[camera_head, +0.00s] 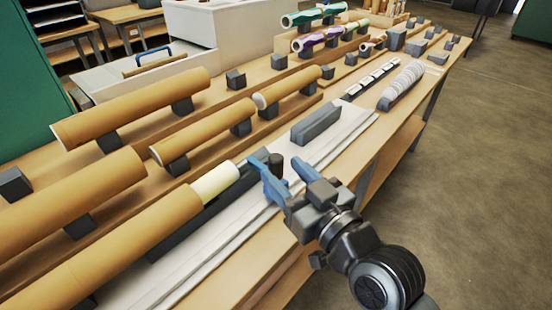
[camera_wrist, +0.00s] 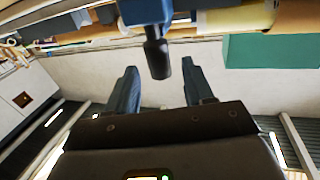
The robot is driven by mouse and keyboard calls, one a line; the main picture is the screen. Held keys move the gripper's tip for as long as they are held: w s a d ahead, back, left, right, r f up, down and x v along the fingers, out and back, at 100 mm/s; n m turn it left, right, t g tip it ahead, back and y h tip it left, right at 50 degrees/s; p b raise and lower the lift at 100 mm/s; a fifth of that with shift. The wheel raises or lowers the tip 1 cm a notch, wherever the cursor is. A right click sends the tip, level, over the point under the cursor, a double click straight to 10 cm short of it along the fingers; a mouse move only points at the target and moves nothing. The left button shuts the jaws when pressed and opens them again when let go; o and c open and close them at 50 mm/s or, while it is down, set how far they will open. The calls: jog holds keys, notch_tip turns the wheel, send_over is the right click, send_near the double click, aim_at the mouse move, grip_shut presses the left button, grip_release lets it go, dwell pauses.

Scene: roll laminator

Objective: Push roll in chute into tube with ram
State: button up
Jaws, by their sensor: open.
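A cream roll (camera_head: 216,181) lies in line with the long brown tube (camera_head: 125,245) at lower left in the head view. Its left end meets the tube's mouth; how far it reaches inside is hidden. The dark chute (camera_head: 190,229) runs below it. The ram's dark upright knob (camera_head: 276,164) stands just right of the roll; the wrist view shows this knob (camera_wrist: 157,58) below a blue block (camera_wrist: 146,12), with the cream roll (camera_wrist: 235,20) to the right. My gripper (camera_head: 277,170) is open, its blue fingers on either side of the knob, with gaps visible in the wrist view.
Other brown tubes (camera_head: 135,108) rest on dark blocks along the wooden bench (camera_head: 395,140). A grey block (camera_head: 316,124) stands on the pale rail beyond my gripper. A row of white discs (camera_head: 402,85) lies farther back. The floor (camera_head: 480,170) at right is clear.

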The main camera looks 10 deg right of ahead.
aim_at(280, 169)
jog(key=shift+x, duration=1.85)
jog(key=shift+c, duration=0.4)
